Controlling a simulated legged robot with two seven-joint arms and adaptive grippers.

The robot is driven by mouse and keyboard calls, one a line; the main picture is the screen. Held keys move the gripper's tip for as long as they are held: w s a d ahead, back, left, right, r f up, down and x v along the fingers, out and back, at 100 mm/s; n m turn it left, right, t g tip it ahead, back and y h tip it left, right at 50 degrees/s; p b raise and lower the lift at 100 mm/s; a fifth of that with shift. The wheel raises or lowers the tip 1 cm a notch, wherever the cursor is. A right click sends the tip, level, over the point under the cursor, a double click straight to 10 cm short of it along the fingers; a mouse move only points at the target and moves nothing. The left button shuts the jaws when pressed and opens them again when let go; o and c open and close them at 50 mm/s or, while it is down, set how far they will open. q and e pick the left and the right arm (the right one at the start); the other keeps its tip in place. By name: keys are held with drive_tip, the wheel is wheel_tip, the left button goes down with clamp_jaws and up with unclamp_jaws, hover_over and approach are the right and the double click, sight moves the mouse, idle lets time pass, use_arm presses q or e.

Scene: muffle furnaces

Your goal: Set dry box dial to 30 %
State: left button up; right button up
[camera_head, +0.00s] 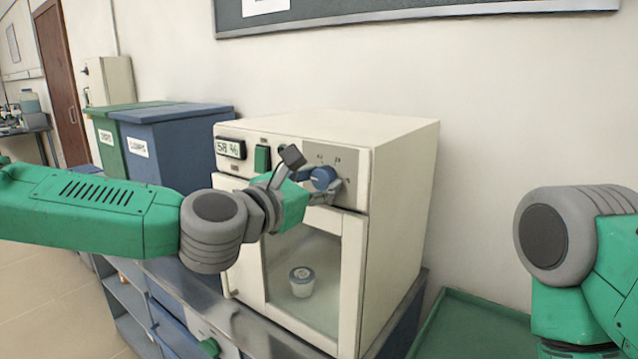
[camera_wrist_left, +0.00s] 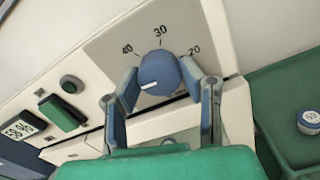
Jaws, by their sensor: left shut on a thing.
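The white dry box (camera_head: 405,190) has a blue dial (camera_head: 323,177) on its grey front panel. In the left wrist view the dial (camera_wrist_left: 158,73) sits below the printed marks 40, 30 and 20. Its white pointer line points to the lower left, beyond the 40 mark. The display (camera_head: 231,148) reads 58 %; it also shows in the left wrist view (camera_wrist_left: 20,130). My left gripper (camera_head: 318,187) is shut on the dial, one finger on each side. My right arm shows at the right edge; its gripper is out of view.
A lidded cup (camera_head: 302,282) stands behind the box's window. A green button (camera_head: 262,159) is left of the dial. A green tray (camera_head: 475,310) lies to the right; a blue-lidded container (camera_wrist_left: 310,122) shows there in the left wrist view. Green and blue bins (camera_head: 175,150) stand left.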

use_arm(q)
drive_tip(key=m+b, duration=0.1)
drive_tip(key=m, duration=0.4)
drive_tip(key=shift+r, duration=0.1)
drive_tip(key=m+b, duration=0.1)
drive_tip(key=m, duration=0.5)
drive_tip(key=m+b, duration=0.1)
drive_tip(key=m, duration=0.5)
drive_tip(key=shift+m, duration=0.4)
drive_tip(key=m, duration=0.4)
drive_tip(key=shift+f+m, duration=0.3)
drive_tip(key=shift+s, duration=0.1)
drive_tip(key=shift+f+m, duration=0.2)
drive_tip(key=shift+m, duration=0.1)
drive_tip(key=o, duration=1.1)
drive_tip(key=shift+o, duration=0.2)
drive_tip(key=shift+r, duration=0.15)
